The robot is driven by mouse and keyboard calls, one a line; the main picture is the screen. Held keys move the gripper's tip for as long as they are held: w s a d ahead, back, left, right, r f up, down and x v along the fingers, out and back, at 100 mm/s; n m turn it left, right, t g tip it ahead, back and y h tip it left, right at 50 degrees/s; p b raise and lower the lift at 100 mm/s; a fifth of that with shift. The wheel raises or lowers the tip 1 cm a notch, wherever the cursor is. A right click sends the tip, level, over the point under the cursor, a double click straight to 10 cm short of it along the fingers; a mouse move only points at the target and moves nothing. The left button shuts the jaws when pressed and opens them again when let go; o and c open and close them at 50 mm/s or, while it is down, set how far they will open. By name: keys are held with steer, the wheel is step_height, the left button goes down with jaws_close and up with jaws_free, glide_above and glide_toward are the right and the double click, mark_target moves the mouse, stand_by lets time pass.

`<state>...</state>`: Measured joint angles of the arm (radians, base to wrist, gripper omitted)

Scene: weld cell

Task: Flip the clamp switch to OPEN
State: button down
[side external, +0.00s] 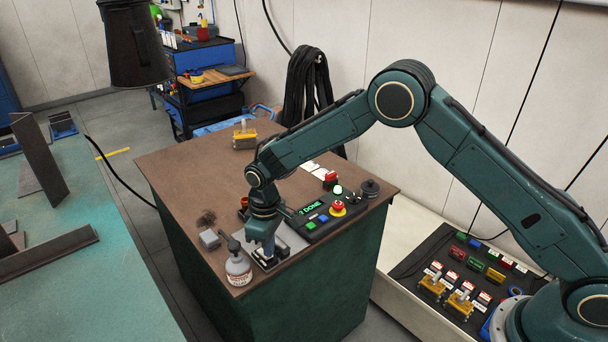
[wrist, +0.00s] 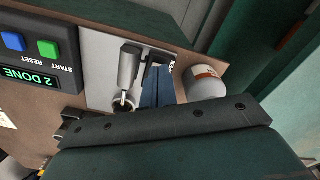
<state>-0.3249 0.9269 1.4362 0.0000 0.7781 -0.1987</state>
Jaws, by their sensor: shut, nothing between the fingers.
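The clamp switch shows in the wrist view as a grey metal lever (wrist: 129,66) with a round metal pivot, on a light grey plate (wrist: 96,72). A label at the plate's far end is partly hidden by my fingers, so I cannot read its position. My gripper (wrist: 157,78) has its blue fingers shut and empty, just right of the lever; whether they touch it I cannot tell. In the side view my gripper (side external: 268,252) points down over the plate (side external: 291,242), and the arm hides most of the switch.
A control box (side external: 311,217) with a green display reading "2 DONE" and START and RESET buttons sits beside the plate. A red stop button (side external: 338,206) is on it. A white bottle (side external: 238,270) stands close to my gripper. An orange fixture (side external: 244,136) is at the back.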

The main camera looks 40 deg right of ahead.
steer(key=shift+f, duration=0.65)
stand_by(0.6)
steer(key=shift+r, duration=3.55)
